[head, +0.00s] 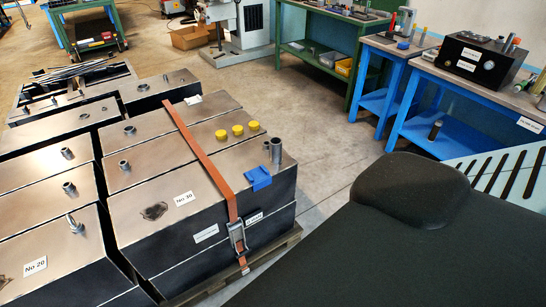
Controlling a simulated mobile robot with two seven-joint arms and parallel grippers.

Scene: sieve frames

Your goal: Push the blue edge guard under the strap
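The blue edge guard (257,178) sits on the top front edge of a dark metal box, to the right of the strap. A gap of bare box top shows between the two. The orange strap (205,155) runs across the box tops, bends over the front edge and goes down the front face to a metal ratchet buckle (237,238). The strap looks taut. Neither of my grippers is in view.
Three yellow caps (238,130) and upright metal tubes (276,151) stand on the box tops near the guard. The strapped boxes rest on a pallet (262,256). Blue workbenches (450,137) stand at the right. Clear floor (325,125) lies between.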

